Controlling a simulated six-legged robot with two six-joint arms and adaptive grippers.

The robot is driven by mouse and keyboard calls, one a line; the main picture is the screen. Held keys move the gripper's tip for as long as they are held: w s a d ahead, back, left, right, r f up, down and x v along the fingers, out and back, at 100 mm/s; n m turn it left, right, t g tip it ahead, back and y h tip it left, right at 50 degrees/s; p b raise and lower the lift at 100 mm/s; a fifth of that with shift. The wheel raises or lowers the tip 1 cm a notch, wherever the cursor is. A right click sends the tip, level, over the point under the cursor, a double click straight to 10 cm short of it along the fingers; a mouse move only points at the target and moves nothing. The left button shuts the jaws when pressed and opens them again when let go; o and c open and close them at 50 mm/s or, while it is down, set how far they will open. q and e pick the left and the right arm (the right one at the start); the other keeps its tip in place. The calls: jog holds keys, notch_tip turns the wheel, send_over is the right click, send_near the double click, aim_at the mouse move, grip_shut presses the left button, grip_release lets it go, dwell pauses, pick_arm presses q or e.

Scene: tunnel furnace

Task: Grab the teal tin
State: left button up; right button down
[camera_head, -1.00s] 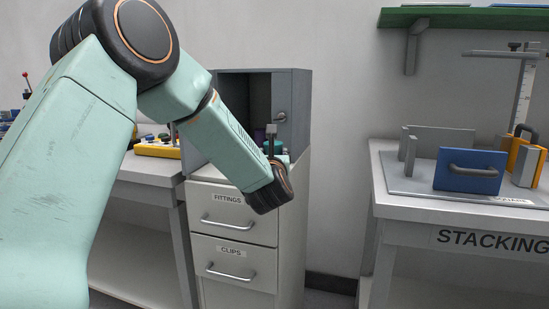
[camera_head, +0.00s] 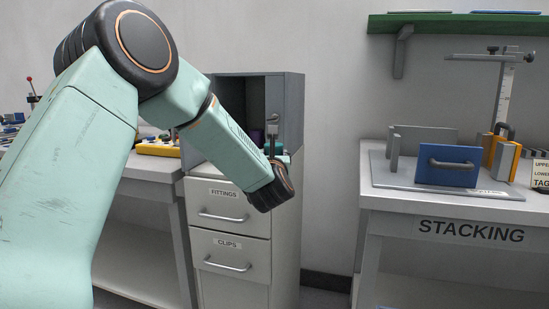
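A bit of teal (camera_head: 284,157), probably the teal tin, shows low in the opening of a grey cabinet (camera_head: 290,95). Most of it is hidden behind the end of my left arm. My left gripper (camera_head: 272,140) is at the cabinet opening, beside the teal bit in the picture. Only a small grey part of it shows past the dark wrist, so I cannot tell whether it is open or shut, or whether it touches the tin. My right gripper is out of view.
The cabinet stands on a drawer unit (camera_head: 232,245) labelled FITTINGS and CLIPS. A purple item (camera_head: 257,136) sits inside the cabinet. A workbench (camera_head: 150,170) is at left. The STACKING table (camera_head: 400,203) is at right, with a blue handled block (camera_head: 447,168).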

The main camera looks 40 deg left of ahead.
pick_arm(q)
jog(key=shift+a, duration=0.15)
jog(key=o, duration=1.3)
jog(key=v, duration=1.2)
